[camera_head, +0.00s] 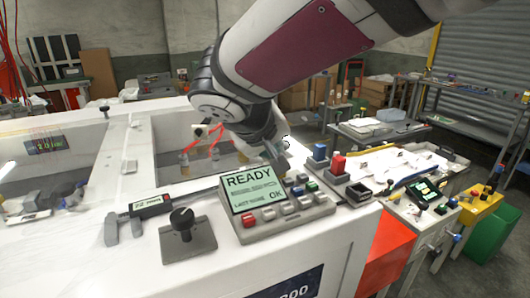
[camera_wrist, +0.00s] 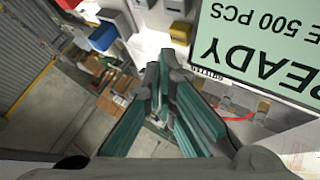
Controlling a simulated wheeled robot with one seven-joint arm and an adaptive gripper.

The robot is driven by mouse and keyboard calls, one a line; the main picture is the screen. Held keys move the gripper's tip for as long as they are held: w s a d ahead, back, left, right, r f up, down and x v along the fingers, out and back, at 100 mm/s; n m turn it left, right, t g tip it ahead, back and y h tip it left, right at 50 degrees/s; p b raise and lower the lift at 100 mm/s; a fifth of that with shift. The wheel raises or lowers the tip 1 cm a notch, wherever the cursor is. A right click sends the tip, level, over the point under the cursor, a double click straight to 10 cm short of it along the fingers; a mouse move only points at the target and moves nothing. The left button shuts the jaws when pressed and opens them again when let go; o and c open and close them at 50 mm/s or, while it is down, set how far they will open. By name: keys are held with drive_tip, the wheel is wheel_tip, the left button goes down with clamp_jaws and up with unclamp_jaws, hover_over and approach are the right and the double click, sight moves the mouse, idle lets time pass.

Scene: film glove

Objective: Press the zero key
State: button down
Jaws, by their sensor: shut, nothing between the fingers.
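The console (camera_head: 290,220) stands on the white machine top. Its lit green screen (camera_head: 252,190) reads READY, and it shows upside down in the wrist view (camera_wrist: 255,45). I cannot read which one is the zero key. A digital caliper (camera_head: 140,208) with a small display lies left of the console. My gripper (camera_head: 283,164) is behind the screen's upper right edge, above the machine top. Its fingers (camera_wrist: 163,68) are shut and empty in the wrist view.
A black knob on a grey plate (camera_head: 186,232) sits left of the console. A blue switch (camera_head: 320,153) and a red switch (camera_head: 338,165) stand upright to its right, close to my gripper. Open wells are behind the console.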

drive_tip(key=shift+f, duration=0.2)
drive_tip(key=shift+f+b, duration=0.2)
drive_tip(key=shift+b, duration=0.2)
drive_tip(key=shift+s+f+b, duration=0.15)
drive_tip(key=shift+f+b, duration=0.4)
drive_tip(key=shift+f, duration=0.3)
idle(0.8)
drive_tip(key=shift+a+r+p, duration=0.15)
drive_tip(key=shift+r+p, duration=0.15)
drive_tip(key=shift+r, duration=0.25)
drive_tip(key=shift+a+r+p, duration=0.15)
drive_tip(key=shift+r+p, duration=0.1)
drive_tip(key=shift+r, duration=0.25)
drive_tip(key=shift+d+r, duration=0.1)
drive_tip(key=shift+r, duration=0.05)
wheel_tip(320, 180, up, 5)
drive_tip(key=p, duration=0.3)
drive_tip(key=shift+d, duration=0.1)
